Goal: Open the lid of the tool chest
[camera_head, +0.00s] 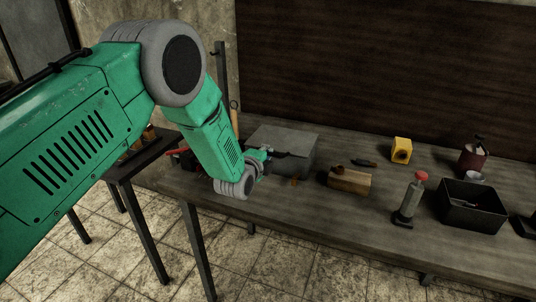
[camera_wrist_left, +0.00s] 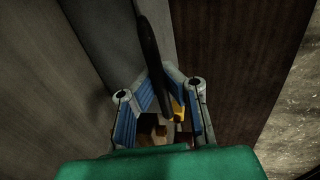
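The tool chest (camera_head: 296,139) is a grey box with a flat top. It stands on the workbench towards the left end, and its lid looks closed. My left gripper (camera_head: 271,154) is at the chest's front side and hides part of it. A dark bar-like handle (camera_head: 293,154) sticks out to the right of the fingers. In the left wrist view the dark handle (camera_wrist_left: 151,48) runs between the blue-padded fingers of my left gripper (camera_wrist_left: 160,88), which close in on both sides of it. My right gripper is not in view.
A wooden block (camera_head: 350,181), a yellow block (camera_head: 401,150), a red-topped tool (camera_head: 411,197), a dark red can (camera_head: 472,159) and a black bin (camera_head: 470,211) stand right of the chest on the workbench (camera_head: 330,225). A wall panel (camera_head: 400,70) rises behind.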

